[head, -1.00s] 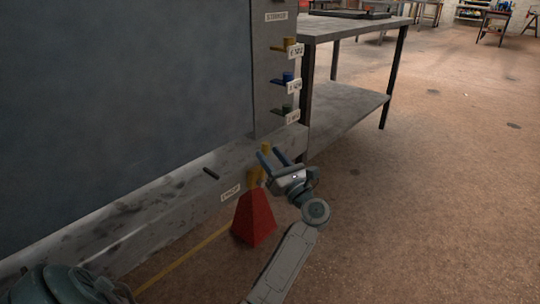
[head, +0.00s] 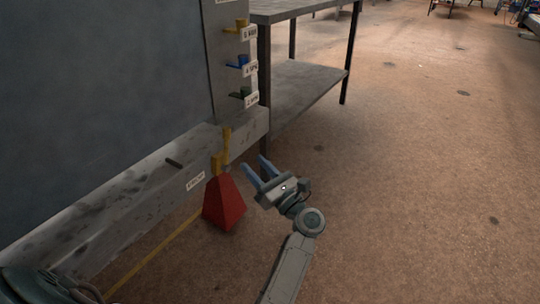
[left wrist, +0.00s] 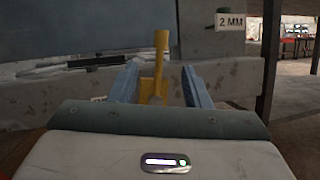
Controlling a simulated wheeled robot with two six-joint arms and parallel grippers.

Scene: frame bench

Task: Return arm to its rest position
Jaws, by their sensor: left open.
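My left gripper (head: 256,166) is open and empty, its two blue fingers pointing up and left in the head view. It is to the right of a yellow upright handle (head: 226,145) on the grey frame's lower beam (head: 130,210), with a visible gap between them. In the left wrist view the fingers (left wrist: 160,88) are spread, and the yellow handle (left wrist: 160,52) shows between them, farther off. My right gripper is in neither view.
A red pyramid-shaped block (head: 224,203) stands below the handle. Yellow, blue and green pegs with labels line the frame's post (head: 222,90). A grey table (head: 310,90) stands behind. The brown floor (head: 430,200) to the right is open.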

